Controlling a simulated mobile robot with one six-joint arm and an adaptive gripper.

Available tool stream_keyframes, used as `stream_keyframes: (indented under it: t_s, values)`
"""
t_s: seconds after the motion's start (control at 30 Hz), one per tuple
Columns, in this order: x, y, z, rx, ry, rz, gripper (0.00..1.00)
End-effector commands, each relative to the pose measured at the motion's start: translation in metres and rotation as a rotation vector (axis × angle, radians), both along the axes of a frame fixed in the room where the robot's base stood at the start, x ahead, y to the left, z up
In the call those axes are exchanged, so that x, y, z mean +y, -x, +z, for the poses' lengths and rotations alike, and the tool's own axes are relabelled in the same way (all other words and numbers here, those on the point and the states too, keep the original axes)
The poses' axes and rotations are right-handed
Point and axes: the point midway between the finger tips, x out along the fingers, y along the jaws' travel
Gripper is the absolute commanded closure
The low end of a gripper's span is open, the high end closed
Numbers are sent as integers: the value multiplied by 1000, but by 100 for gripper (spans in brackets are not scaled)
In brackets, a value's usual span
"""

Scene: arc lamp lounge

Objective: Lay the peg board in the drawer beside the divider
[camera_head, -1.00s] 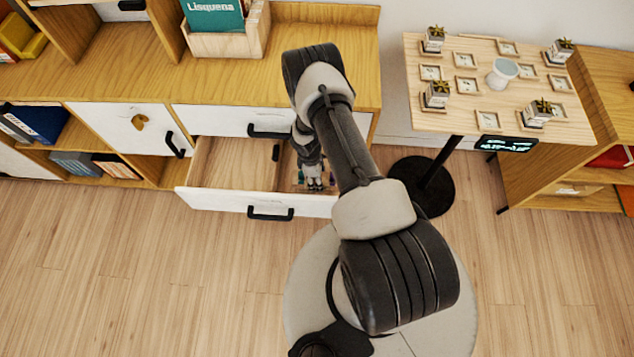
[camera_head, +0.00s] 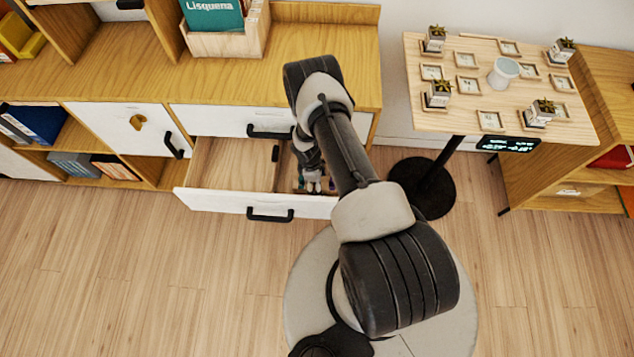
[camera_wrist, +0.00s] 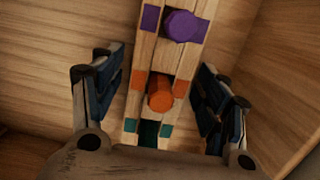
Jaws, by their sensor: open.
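The peg board (camera_wrist: 165,58) is a narrow wooden strip with purple, orange and green pegs and matching coloured squares. It lies in the right compartment of the open drawer (camera_head: 200,199), to the right of the wooden divider (camera_head: 279,172). In the head view my arm and gripper (camera_head: 314,183) hide most of it; only bits of colour show. In the wrist view my gripper (camera_wrist: 162,72) is open, with one finger on each side of the board and visible gaps between fingers and board. The board's near end is hidden behind my gripper.
The drawer's left compartment (camera_head: 233,165) is empty. The closed upper drawer front (camera_head: 215,119) is just behind. To the right stands a small table (camera_head: 450,121) with several potted plants, small frames and a white cup. The floor in front is clear.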

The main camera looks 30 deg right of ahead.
Motion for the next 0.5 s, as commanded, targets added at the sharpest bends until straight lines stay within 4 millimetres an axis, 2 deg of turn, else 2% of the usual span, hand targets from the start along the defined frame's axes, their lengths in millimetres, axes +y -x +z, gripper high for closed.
stream_keyframes:
  t_s: [0.27, 0.37, 0.5]
  values:
    - [0, 0, 7, 0, 0, 0, 32]
    - [1, -2, 22, -2, 0, 0, 32]
    - [4, -4, 53, -2, 0, 0, 32]
